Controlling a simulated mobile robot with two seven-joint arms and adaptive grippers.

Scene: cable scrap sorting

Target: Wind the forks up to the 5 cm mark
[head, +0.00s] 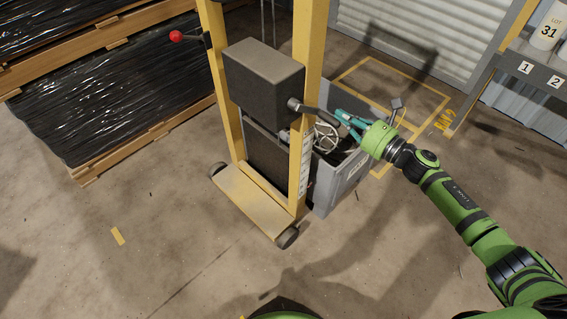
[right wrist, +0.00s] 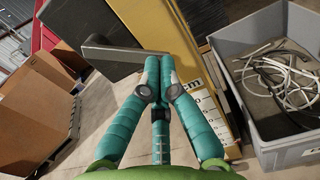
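A hand stacker with a yellow mast (head: 305,60) stands in the middle of the head view. A dark winch crank (head: 309,108) sticks out from its right post; its flat arm (right wrist: 112,53) also shows in the right wrist view. My right gripper (head: 341,117) is at the outer end of the crank, its teal fingers (right wrist: 159,64) closed together there; the grip itself is hidden between them. A white cm scale (head: 304,172) runs down the post and also shows in the right wrist view (right wrist: 207,105). The forks and any height pointer cannot be made out. My left gripper is out of view.
A grey bin (head: 340,183) with loose cables (right wrist: 285,80) stands close beside the mast. Wooden pallets with black-wrapped stock (head: 110,85) are at the left. A shelf (head: 535,65) is at the right. The floor in front is clear.

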